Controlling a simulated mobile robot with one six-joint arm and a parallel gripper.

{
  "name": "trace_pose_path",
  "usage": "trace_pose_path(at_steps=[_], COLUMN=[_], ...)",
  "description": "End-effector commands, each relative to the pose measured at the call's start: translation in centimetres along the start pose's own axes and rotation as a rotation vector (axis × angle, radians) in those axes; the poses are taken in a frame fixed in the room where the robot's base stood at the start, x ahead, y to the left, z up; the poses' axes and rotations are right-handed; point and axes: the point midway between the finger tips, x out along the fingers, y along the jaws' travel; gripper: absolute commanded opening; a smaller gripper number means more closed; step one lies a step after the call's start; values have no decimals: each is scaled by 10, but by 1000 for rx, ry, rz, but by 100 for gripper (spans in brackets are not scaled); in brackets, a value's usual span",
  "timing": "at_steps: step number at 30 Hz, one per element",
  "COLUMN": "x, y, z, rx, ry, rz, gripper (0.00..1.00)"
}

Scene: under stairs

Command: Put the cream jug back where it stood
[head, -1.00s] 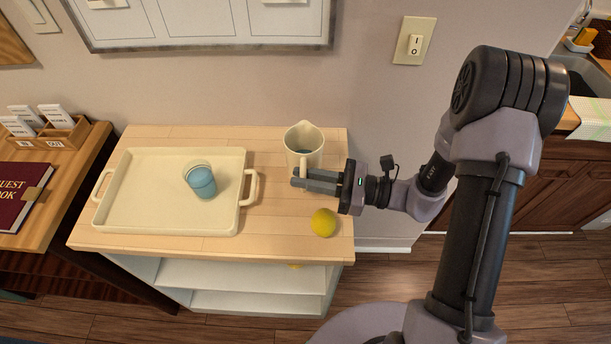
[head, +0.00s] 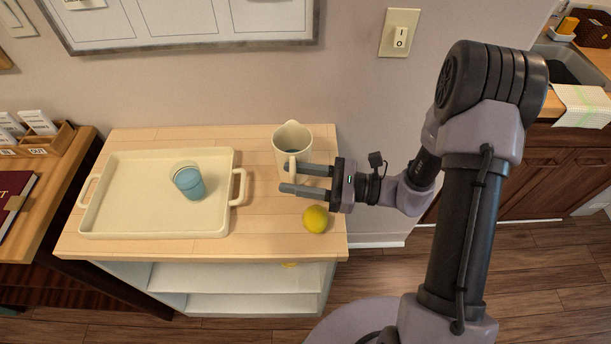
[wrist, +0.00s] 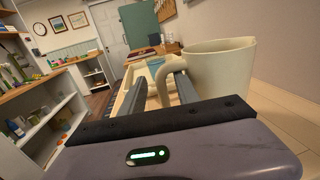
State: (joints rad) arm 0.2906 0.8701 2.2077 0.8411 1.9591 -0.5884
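The cream jug (head: 293,140) stands upright on the wooden top of the shelf unit, right of the tray, with something dark bluish inside. Its handle faces the front. My gripper (head: 291,177) is at the handle, reaching in from the right, with its two fingers spread. In the wrist view the jug (wrist: 220,75) fills the right side, and its handle lies between the fingers (wrist: 160,80) with a gap showing. I cannot tell whether one finger touches the handle.
The cream tray (head: 140,224) holds a clear cup with blue contents (head: 189,182). A yellow ball-like fruit (head: 315,219) sits near the front edge, just below my gripper. The wall with a light switch (head: 399,33) is close behind. Bare wood shows between tray and jug.

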Motion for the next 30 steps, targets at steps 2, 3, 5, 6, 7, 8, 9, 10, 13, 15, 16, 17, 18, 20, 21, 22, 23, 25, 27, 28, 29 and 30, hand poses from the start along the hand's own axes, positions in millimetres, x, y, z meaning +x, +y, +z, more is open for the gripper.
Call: trace_pose_path(at_steps=[2,3,5,6,7,8,9,10,13,15,16,17,18,20,21,22,23,25,27,28,29,30], x=[0,0,-3,-7,-11,-16,-25,-32,-59,-82,-92,-102,-114,-132,-142,-148,-154,-165,-171,-173,-174,-174], y=[0,0,-1,-1,-1,-1,-1,-1,-1,-2,-1,-2,-1,-1,-1,-1,-1,-1,0,0,0,0], z=[0,0,1,1,1,1,2,2,3,3,3,3,3,3,2,2,2,1,1,1,0,0], rx=[0,0,0,0,0,0,0,0,0,-1,0,-1,-2,-1,-2,-2,-2,-2,-2,-1,-1,-1], ry=[0,0,0,0,0,0,0,0,0,0,-1,0,0,-1,0,0,0,-1,0,0,0,0], rz=[-1,-1,-2,-2,-3,-5,-5,-5,-7,-8,-8,-7,-7,-6,-5,-5,-3,-2,-1,0,0,0], gripper=[39,39,39,39,39,39,39,39,39,39,39,39,39,39,39,39,39,39,39,39,39,39])
